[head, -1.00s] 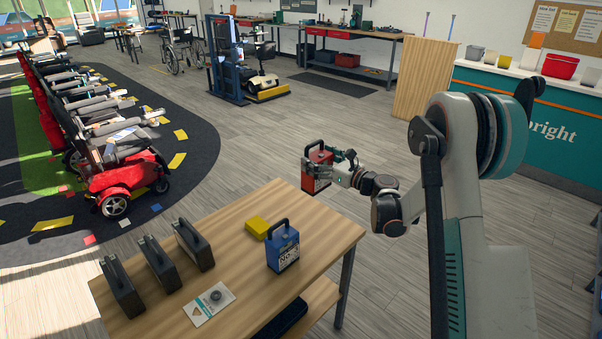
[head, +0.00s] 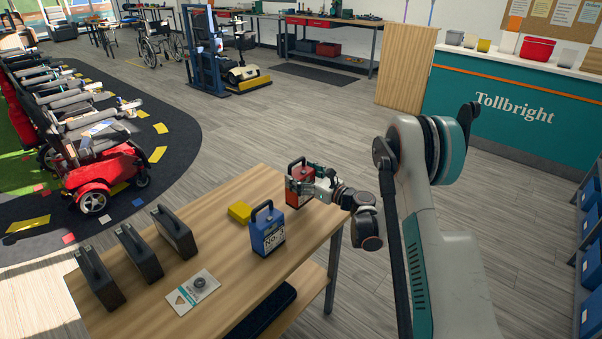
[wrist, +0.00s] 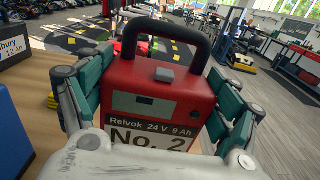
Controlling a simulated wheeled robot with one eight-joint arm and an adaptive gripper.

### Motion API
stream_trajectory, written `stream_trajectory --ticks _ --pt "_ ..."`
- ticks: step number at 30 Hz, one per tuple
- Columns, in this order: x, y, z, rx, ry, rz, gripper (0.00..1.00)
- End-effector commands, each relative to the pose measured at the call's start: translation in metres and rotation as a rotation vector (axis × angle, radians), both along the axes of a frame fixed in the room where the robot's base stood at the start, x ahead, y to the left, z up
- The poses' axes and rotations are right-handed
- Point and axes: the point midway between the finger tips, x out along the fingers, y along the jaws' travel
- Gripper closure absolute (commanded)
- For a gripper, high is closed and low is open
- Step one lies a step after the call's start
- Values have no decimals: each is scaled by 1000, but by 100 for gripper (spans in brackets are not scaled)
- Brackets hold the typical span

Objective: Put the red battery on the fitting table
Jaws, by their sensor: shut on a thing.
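The red battery (head: 296,189), with a black handle, is in my gripper (head: 304,183) at the far right part of the wooden table (head: 215,250). In the wrist view the red battery (wrist: 160,95) is upright between the green finger pads, its label reading "No. 2". My gripper (wrist: 165,100) is shut on its sides. I cannot tell whether its base touches the table top. A blue battery (head: 267,232) stands on the table in front of it, to the left.
Several dark batteries (head: 175,232) stand along the table's left side, with a card (head: 193,291) near the middle. Red scooters (head: 95,175) are at the far left. A teal counter (head: 510,115) is at the back right.

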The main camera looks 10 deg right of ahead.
Motion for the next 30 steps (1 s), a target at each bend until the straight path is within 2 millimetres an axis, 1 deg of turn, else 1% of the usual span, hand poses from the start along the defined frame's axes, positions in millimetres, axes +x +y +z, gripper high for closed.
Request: stream_trajectory --ticks 6,9,21,22,24,30 --pt "0 0 -27 2 -1 0 84" --pt "0 0 -37 2 -1 0 84" --pt "0 0 -39 2 -1 0 84" --pt "0 0 -41 0 0 0 13" --pt "0 0 -41 0 0 0 0" --pt "0 0 -40 0 0 0 0"
